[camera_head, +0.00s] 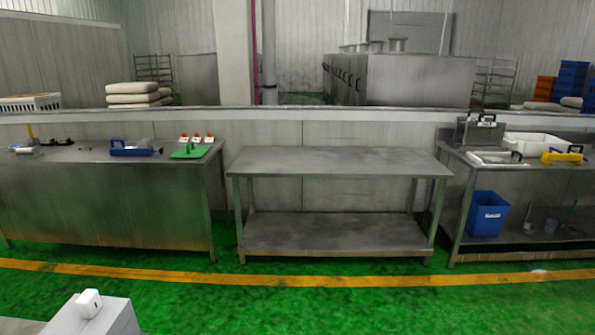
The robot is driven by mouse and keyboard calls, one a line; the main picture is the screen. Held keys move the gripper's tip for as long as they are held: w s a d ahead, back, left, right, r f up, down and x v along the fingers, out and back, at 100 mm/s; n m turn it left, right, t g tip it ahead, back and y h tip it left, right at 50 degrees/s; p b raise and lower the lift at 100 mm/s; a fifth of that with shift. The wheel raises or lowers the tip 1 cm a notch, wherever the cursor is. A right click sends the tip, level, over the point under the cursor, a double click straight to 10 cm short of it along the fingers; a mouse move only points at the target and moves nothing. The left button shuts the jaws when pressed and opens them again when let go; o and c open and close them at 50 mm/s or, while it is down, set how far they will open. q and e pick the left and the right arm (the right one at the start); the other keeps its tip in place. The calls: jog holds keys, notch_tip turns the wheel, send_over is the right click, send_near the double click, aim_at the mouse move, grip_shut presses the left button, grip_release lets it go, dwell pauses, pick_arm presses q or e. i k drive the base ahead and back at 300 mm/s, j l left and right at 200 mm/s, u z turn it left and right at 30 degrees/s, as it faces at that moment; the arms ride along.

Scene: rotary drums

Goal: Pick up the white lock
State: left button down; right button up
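No gripper of mine shows in the head view. I cannot clearly make out a white lock. Several small red-and-white items (196,138) stand at the back of a green board (190,153) on the left steel table; they are too small to tell whether they are locks.
An empty steel table (335,162) stands in the middle. A right steel table (460,155) holds a white bin (540,146), with a blue bin (487,214) below. Green floor (350,305) ahead is clear.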

aim_at(89, 302)
jog(key=u, duration=1.4)
